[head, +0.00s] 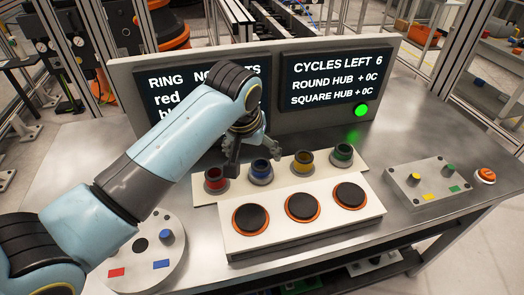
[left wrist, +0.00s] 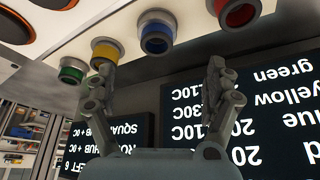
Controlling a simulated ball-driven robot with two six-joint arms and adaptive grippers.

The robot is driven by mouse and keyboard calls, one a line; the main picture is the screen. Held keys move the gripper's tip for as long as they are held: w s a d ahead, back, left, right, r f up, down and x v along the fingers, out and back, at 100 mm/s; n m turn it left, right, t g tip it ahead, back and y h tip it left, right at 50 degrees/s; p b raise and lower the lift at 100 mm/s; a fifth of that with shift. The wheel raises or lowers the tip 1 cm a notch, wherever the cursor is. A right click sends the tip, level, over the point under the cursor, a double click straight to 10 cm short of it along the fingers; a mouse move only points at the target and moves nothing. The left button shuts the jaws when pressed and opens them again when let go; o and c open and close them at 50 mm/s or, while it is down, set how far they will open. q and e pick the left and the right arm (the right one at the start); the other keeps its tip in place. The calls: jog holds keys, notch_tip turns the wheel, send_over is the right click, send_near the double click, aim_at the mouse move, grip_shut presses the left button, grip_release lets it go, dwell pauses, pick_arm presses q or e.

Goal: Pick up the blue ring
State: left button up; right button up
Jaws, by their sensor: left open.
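The blue ring (head: 261,166) sits on a grey peg in the row on the white rack, between the red ring (head: 214,178) and the yellow ring (head: 303,157). The green ring (head: 342,150) is at the right end. My left gripper (head: 250,150) is open and empty, just behind and above the blue ring. In the left wrist view, which is upside down, the blue ring (left wrist: 156,40) lies beyond the two spread fingers (left wrist: 162,68), roughly midway between them and apart from both. My right gripper is not in view.
Three black round pads with orange rims (head: 302,206) stand in front of the rack. Two screens (head: 335,77) rise behind; my left arm covers part of the left one. A round plate (head: 150,255) is at left, a grey control box (head: 428,180) and orange button (head: 485,175) at right.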

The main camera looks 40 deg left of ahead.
aim_at(261, 165)
pick_arm(q)
jog(key=x, duration=0.5)
jog(key=shift+w+r, duration=0.1)
jog(key=shift+w+f, duration=0.35)
jog(key=shift+f, duration=0.3)
jog(key=x, duration=0.3)
jog(key=shift+w+d+f, duration=0.1)
jog(key=shift+f, duration=0.1)
jog(key=shift+w+f, duration=0.15)
jog(key=shift+f, duration=0.2)
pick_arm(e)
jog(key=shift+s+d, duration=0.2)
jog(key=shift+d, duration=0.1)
pick_arm(q)
jog(key=c, duration=1.6)
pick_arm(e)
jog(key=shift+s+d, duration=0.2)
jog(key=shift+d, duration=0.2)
